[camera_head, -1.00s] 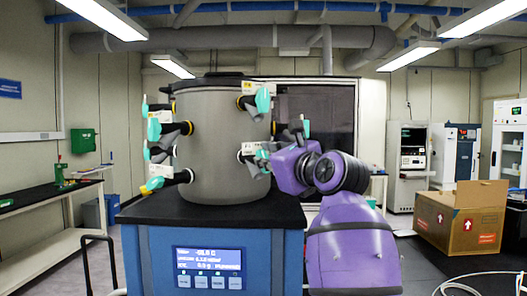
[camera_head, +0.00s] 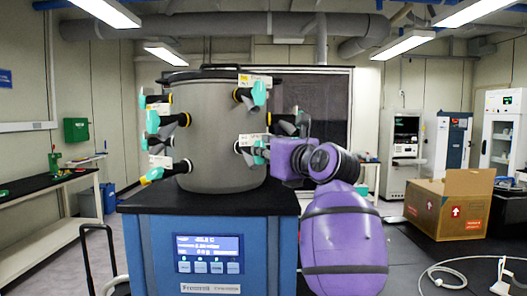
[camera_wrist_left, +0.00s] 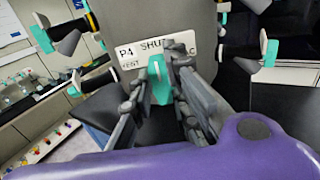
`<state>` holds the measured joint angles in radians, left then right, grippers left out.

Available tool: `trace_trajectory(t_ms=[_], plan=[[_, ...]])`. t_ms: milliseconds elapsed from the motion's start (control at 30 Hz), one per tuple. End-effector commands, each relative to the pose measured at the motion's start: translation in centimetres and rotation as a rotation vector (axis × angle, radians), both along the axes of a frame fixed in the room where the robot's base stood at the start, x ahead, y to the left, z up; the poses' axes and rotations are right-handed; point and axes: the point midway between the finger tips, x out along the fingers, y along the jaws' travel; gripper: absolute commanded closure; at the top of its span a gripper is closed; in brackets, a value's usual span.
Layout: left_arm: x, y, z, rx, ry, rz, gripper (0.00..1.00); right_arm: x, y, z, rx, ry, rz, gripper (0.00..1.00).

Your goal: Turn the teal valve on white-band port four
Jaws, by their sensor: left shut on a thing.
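The teal valve (camera_wrist_left: 160,82) stands in front of a label (camera_wrist_left: 150,53) reading P4 and SHUT, with other words partly covered. Its handle looks roughly upright in the left wrist view. My left gripper (camera_wrist_left: 156,92) is shut on this handle, with a finger on each side. In the head view, the left gripper (camera_head: 264,152) is at the lower right port of the grey drum (camera_head: 215,130), just under its white label (camera_head: 252,140). The fingers partly hide the valve there, and the port's band is hard to make out. My right gripper is not in view.
Other teal valves stick out close by: one above (camera_head: 259,92), one to the right (camera_head: 305,124) and several on the drum's left side. The drum stands on a black-topped blue cabinet (camera_head: 210,200). A cardboard box (camera_head: 447,206) sits at the right.

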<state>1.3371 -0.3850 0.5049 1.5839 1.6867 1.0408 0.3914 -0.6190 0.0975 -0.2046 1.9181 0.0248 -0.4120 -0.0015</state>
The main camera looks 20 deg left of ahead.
Motion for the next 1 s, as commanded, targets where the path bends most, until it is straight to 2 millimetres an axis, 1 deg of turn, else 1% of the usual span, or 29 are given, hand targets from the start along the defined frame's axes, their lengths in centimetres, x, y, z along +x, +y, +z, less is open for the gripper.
trace_trajectory(t_ms=[133,167,200,300,567,667,767,1000], plan=[[0.0,0.0,-0.2,-0.001,0.002,0.000,1.00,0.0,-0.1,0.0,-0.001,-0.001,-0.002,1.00],[0.0,0.0,-0.2,-0.001,0.002,0.000,0.82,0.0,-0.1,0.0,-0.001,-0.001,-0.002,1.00],[0.0,0.0,-0.2,-0.001,0.002,0.000,0.77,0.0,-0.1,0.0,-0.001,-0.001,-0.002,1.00],[0.0,0.0,-0.1,-0.001,0.001,0.000,0.66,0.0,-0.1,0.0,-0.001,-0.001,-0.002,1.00],[0.0,0.0,-0.1,-0.001,0.000,0.000,0.66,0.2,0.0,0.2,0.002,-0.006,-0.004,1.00],[-0.3,-0.3,-0.1,-0.001,0.000,0.000,0.66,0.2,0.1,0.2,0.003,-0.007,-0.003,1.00],[-1.1,-1.2,-0.1,0.000,0.000,-0.001,0.66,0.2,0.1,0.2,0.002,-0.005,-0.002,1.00],[-4.5,-4.7,-0.1,0.001,-0.001,-0.001,0.66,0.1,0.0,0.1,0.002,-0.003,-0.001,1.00]])
